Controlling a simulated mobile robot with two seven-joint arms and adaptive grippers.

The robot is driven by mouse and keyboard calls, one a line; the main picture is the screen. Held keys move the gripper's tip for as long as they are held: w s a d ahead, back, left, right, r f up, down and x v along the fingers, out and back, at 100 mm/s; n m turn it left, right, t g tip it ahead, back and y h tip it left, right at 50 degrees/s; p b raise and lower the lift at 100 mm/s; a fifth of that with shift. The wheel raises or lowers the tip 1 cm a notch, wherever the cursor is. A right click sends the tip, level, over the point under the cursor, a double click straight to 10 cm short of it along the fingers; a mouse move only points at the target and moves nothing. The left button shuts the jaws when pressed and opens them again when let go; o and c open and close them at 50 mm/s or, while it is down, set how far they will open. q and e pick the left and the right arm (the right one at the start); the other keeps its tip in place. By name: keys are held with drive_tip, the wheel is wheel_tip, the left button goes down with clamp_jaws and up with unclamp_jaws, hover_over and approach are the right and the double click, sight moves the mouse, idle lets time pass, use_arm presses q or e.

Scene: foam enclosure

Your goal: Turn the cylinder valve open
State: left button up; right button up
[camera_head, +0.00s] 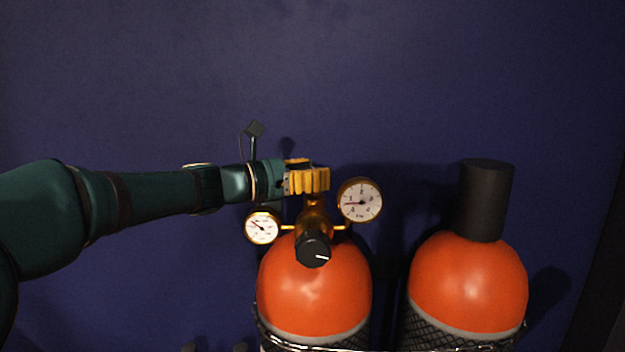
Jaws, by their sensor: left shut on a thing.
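The left cylinder (312,295) has an orange domed top and stands upright near the middle of the head view. Its brass regulator (316,218) carries a left gauge (262,228), a larger right gauge (360,202) and a black knob (313,250) with a white mark facing me. My left gripper (308,180) comes in from the left above the regulator. Its yellow fingers are shut on the cylinder valve at the top, and they hide the valve from view. My right gripper is not in view.
A second orange cylinder (467,285) with a black cap (485,200) stands to the right. A chain (400,346) runs across the front of both cylinders. A dark blue wall (450,80) is close behind. The space above the cylinders is clear.

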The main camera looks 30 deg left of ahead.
use_arm(q)
drive_tip(key=shift+n+t+y, duration=0.3)
drive_tip(key=shift+n+y, duration=0.1)
drive_tip(key=shift+y, duration=0.2)
drive_tip(key=o, duration=1.2)
drive_tip(key=shift+r, duration=0.1)
wheel_tip(320, 180, up, 10)
drive_tip(key=shift+f, duration=0.1)
